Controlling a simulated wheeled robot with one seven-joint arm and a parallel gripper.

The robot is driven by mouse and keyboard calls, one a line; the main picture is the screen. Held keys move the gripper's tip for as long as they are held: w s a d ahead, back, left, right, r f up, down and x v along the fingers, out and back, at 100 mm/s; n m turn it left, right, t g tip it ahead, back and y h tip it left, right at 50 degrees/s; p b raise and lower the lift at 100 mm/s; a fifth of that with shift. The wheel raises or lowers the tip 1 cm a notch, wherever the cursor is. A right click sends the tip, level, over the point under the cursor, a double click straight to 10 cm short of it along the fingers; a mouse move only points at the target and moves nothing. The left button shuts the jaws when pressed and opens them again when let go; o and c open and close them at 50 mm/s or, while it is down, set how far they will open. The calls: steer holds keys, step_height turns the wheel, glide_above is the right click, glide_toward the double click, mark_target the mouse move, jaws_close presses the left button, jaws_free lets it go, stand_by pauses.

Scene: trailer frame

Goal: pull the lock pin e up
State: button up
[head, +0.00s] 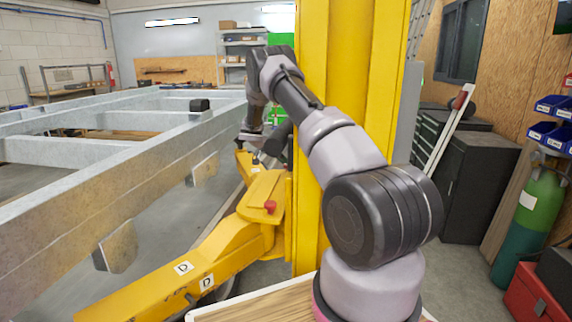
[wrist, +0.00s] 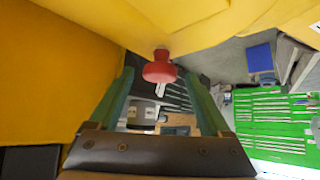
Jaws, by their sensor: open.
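A red knob (wrist: 160,70) with a pale tip shows in the wrist view, against a yellow surface (wrist: 200,20) at the top. It appears between the two green fingers of my gripper (wrist: 158,84), which are spread apart with a gap on each side of it. I cannot read an "e" label, so I cannot tell which pin this is.
A grey trailer frame (head: 120,190) fills the left, with brackets hanging below it. The far yellow arm (head: 243,160) lies beyond the near one. Dark cabinets (head: 470,175) and a green cylinder (head: 540,205) stand at the right. The floor between frame and arms shows open room.

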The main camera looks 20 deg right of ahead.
mark_target(286, 165)
jaws_close()
steer(key=shift+r, duration=1.75)
jaws_free()
steer(key=shift+a, duration=0.1)
steer(key=v, duration=1)
steer(key=shift+a+r, duration=0.2)
steer(key=shift+r, duration=0.05)
steer(key=shift+a, duration=0.1)
